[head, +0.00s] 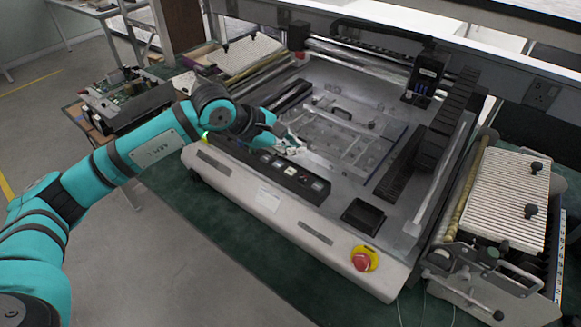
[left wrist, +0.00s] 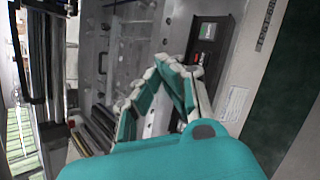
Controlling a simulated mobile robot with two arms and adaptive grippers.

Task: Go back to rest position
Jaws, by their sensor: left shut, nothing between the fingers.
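My left arm, teal and black, reaches in from the left in the head view. Its left gripper (head: 292,146) is over the front part of the machine bed, just behind the button panel. In the left wrist view the gripper (left wrist: 170,68) has its fingertips together with nothing between them. My right gripper is not in view.
The machine has a clear plate (head: 350,150) on its bed, a button panel (head: 290,174), a small black tray (head: 363,215) and a red stop button (head: 362,261). A ribbed feeder (head: 500,195) stands right; a circuit board unit (head: 125,95) sits left.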

